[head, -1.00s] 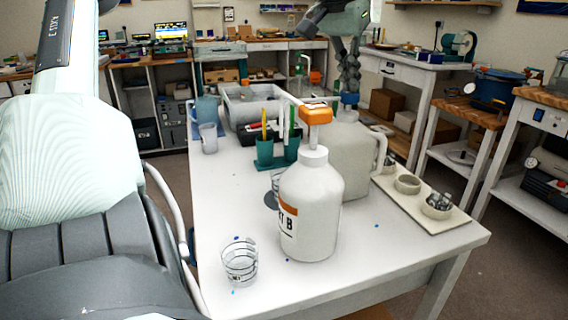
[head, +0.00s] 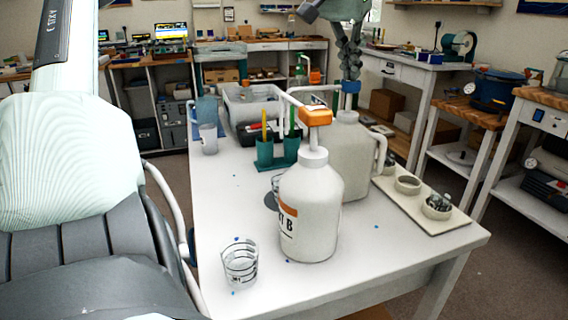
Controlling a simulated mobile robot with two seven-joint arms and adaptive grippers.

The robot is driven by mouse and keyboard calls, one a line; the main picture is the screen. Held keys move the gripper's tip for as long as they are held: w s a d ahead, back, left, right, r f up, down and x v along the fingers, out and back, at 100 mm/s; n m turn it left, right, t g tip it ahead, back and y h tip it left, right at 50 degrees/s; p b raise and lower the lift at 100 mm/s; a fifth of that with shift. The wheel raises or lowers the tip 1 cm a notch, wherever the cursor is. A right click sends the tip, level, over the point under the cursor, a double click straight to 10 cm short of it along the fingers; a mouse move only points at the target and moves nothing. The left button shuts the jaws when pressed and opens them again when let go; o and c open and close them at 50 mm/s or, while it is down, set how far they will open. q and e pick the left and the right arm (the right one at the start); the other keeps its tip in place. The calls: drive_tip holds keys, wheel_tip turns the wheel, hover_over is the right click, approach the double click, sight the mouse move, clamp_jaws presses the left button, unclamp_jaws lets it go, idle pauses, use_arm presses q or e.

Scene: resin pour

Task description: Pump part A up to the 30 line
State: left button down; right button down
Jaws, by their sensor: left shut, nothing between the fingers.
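A large whitish jug (head: 352,160) with a blue pump head (head: 350,87) and a white spout stands behind the white bottle marked B (head: 311,205), which has an orange pump head (head: 315,117). The jug's label is hidden. My left gripper (head: 350,76) points down from the top, shut and empty, its fingertips at or just above the blue pump head; contact is hard to tell. A clear cup (head: 276,184) stands on a dark round base (head: 271,201), partly hidden behind bottle B; its fill level cannot be read. My right gripper is out of view.
A clear cup with dark marks (head: 240,264) stands at the front left of the white table (head: 370,262). A teal holder (head: 276,156) with pens, a grey bin (head: 250,95) and a tray of small bowls (head: 448,221) stand around. The front right is clear.

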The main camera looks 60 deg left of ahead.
sight(349, 83)
use_arm(q)
drive_tip(key=shift+f, duration=1.65)
drive_tip(key=shift+r, duration=2)
drive_tip(key=shift+f, duration=0.25)
drive_tip(key=shift+f, duration=1.4)
drive_tip(key=shift+r, duration=1.65)
